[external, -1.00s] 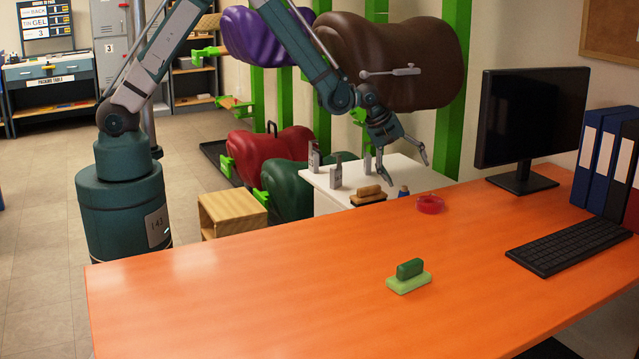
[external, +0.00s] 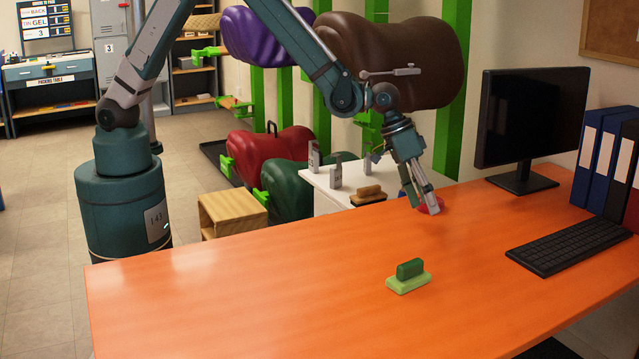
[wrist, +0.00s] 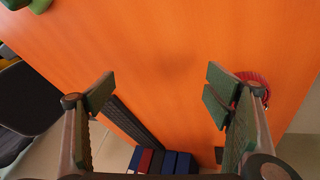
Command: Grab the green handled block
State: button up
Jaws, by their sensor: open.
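The green handled block (external: 408,277) sits upright on the orange table, with a light green base and a darker green handle on top. In the wrist view, part of a green object that looks like the block (wrist: 17,4) shows at the top left edge, cut off by the frame. My gripper (external: 425,206) is above the far part of the table, behind the block and apart from it. In the wrist view my gripper (wrist: 160,95) has its fingers wide apart with only table between them.
A red round dish (external: 430,205) sits behind my gripper. A keyboard (external: 572,244), monitor (external: 530,115) and binders (external: 600,155) stand at the right. A white cabinet (external: 325,198) with small items is beyond the table. The table around the block is clear.

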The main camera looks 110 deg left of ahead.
jog(key=d+r+m+g+h, duration=0.15)
jog(key=d+m, duration=0.55)
jog(key=d, duration=0.8)
jog(key=r+m, duration=0.2)
jog(key=m, duration=0.3)
send_over(409, 261)
jog(key=s+a, duration=0.1)
jog(key=s, duration=0.1)
jog(key=shift+w+f+g, duration=0.1)
jog(key=shift+f+g, duration=0.15)
jog(key=shift+x, duration=1.3)
jog(key=shift+b+x, duration=0.85)
jog(key=shift+x, duration=1.75)
jog(key=shift+c, duration=0.5)
